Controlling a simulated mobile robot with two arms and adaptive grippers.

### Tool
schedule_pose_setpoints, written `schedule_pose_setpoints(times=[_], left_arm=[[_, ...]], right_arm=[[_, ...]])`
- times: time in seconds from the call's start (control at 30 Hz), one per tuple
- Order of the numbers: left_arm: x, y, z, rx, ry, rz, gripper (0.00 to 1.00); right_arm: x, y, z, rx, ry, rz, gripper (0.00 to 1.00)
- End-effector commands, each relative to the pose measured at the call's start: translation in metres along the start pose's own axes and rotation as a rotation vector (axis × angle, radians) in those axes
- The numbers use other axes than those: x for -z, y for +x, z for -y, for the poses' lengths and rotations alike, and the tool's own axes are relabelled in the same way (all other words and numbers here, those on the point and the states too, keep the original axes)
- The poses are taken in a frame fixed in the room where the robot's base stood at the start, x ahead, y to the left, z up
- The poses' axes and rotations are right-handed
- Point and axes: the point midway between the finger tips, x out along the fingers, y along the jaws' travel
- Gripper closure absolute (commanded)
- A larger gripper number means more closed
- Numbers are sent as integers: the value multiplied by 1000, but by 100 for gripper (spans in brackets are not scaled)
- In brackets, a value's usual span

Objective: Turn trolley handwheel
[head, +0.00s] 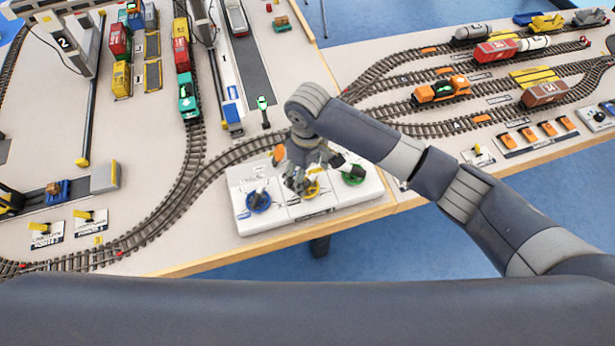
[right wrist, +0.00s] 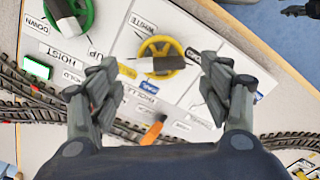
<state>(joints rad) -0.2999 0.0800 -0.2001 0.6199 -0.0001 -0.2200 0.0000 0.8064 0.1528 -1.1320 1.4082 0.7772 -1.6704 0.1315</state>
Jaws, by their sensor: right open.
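A white control panel (head: 285,212) at the table's front edge carries three handwheels: a blue one (head: 258,201) at left, a yellow one (head: 313,189) in the middle and a green one (head: 353,176) at right. The middle wheel is partly hidden by my right gripper (head: 303,178) in the head view. In the right wrist view the yellow wheel (right wrist: 177,70), with a dark and grey crossbar, lies between the spread fingers of my open right gripper (right wrist: 160,66). I cannot tell whether they touch it. The green wheel (right wrist: 85,22) is beside the word HOIST.
Model tracks (head: 205,170) curve behind the panel. A green figure-like piece (head: 263,103) and a crane leg (head: 230,115) stand farther back. An orange piece (head: 278,155) is by the panel's back edge. Blue floor lies in front of the table.

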Motion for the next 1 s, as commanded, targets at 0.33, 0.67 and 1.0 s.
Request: schedule_pose_setpoints(times=[0.33,0.67,1.0], left_arm=[[1,-4,0,0,0,0,70],[1,-4,0,0,0,0,70],[1,-4,0,-1,0,-1,70]], right_arm=[[0,36,1,0,-1,-1,28],[0,37,1,0,-2,-2,42],[0,37,0,0,-4,-2,72]])
